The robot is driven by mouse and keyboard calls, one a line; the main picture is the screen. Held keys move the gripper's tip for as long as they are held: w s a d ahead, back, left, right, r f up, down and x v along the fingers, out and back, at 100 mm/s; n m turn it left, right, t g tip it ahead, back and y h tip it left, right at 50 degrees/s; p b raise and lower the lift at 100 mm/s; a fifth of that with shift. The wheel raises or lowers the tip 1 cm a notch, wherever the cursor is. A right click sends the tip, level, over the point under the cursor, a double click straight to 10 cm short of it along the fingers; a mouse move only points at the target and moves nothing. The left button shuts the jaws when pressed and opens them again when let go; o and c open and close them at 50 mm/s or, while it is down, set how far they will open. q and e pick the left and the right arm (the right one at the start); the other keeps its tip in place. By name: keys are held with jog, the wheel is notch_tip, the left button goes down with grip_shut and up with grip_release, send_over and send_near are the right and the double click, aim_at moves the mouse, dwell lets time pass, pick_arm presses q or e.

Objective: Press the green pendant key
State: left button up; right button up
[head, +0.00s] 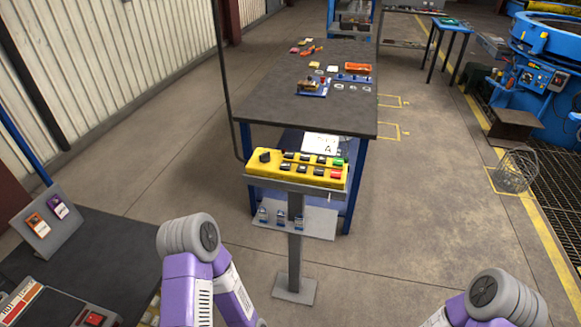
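The yellow pendant (258,169) lies on a grey stand in the middle of the head view. It carries two rows of dark keys, with a dark knob at its left end. The green key (338,162) is at the right end of the back row, with a red key (336,174) just in front of it. Parts of both my purple and grey arms show at the bottom, well short of the pendant. Neither gripper is in view, so I cannot see their fingers.
A dark-topped workbench (270,105) with small parts stands behind the pendant. The stand has a lower shelf (310,222). A dark table (95,250) is at the left. A wire basket (514,172) sits at the right. Floor right of the stand is clear.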

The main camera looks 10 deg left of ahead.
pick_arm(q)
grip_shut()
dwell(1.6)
